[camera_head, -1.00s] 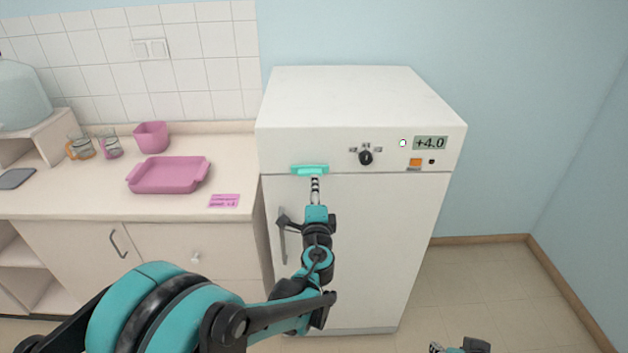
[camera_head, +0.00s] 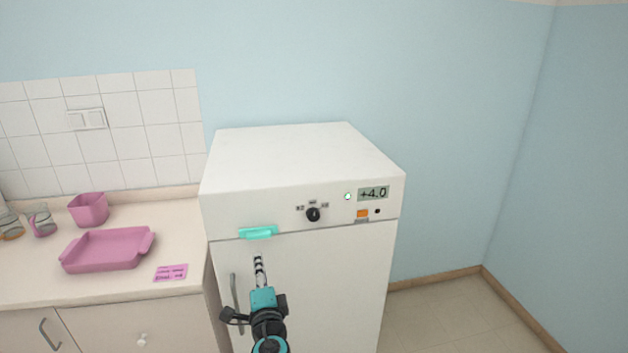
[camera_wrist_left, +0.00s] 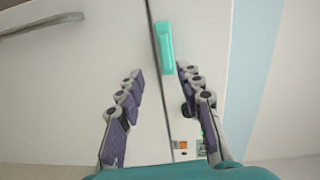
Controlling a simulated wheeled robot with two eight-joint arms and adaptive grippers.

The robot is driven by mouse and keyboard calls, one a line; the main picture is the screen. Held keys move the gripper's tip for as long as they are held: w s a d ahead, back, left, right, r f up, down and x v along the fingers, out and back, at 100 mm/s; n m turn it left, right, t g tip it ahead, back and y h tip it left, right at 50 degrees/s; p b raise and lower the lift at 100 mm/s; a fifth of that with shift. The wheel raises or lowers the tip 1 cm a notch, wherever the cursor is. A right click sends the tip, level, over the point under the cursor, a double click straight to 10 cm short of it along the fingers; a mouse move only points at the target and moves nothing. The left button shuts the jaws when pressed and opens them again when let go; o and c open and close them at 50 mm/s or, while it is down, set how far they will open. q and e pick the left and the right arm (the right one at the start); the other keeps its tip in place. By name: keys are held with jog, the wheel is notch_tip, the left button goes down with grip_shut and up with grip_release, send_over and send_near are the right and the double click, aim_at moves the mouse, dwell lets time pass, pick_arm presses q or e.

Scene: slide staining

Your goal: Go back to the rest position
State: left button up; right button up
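My left gripper (camera_head: 258,260) is in front of the white fridge (camera_head: 300,160), just below the teal piece (camera_head: 258,232) at the top edge of its door. In the left wrist view the gripper's two fingers (camera_wrist_left: 158,75) are spread apart with nothing between the tips. The teal piece (camera_wrist_left: 164,48) lies on the seam beyond them, apart from the fingers. The fridge door (camera_head: 330,270) is shut. My right gripper is in neither view.
A grey bar handle (camera_head: 237,302) is on the fridge's left side. Bare floor (camera_head: 430,310) lies right of the fridge.

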pick_arm(q)
jog(key=s+a+f+n+g, duration=0.2)
jog(key=s+a+n+g, duration=0.15)
jog(key=s, duration=0.25)
jog(key=s+a+f+n+g, duration=0.3)
jog(key=s+n, duration=0.2)
jog(key=s, duration=0.1)
jog(key=s+d+f+n+g+h, duration=0.1)
jog(key=s+d+f+n+h, duration=0.1)
jog(key=s, duration=0.4)
jog(key=s+d+f+n+g+h, duration=0.2)
jog(key=s+d+n+h, duration=0.1)
jog(key=s, duration=0.3)
jog(key=shift+s+d+f, duration=0.2)
jog(key=shift+d+f, duration=0.2)
jog(key=shift+d, duration=0.25)
